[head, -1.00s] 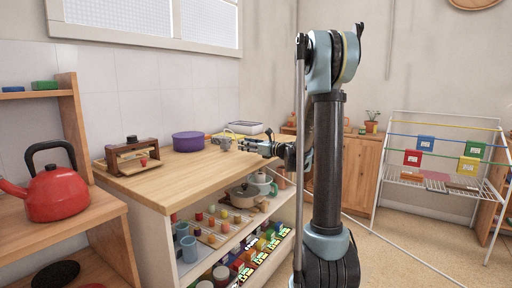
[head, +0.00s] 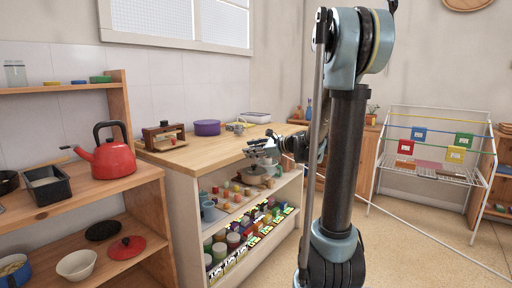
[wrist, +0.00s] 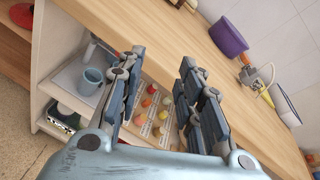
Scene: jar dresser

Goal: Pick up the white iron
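I cannot make out a clear white iron. On the far part of the wooden dresser top (head: 195,157) is a small grey item with yellow parts (head: 240,127), also in the wrist view (wrist: 250,76). A flat white-topped object (head: 257,117) lies behind it; a white, dark-edged object shows in the wrist view (wrist: 285,106). Either could be the iron, but details are too small. My gripper (head: 256,148) is at the dresser's front edge. In the wrist view, its fingers (wrist: 160,65) are spread and empty, with the top and the shelf below visible between them.
A purple pot (head: 207,128) and a brown wooden box (head: 164,136) stand on the top. The shelf below holds blue cups (head: 208,211), coloured pegs and a pot (head: 256,174). A red kettle (head: 113,158) stands on the left shelf unit. The middle of the top is bare.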

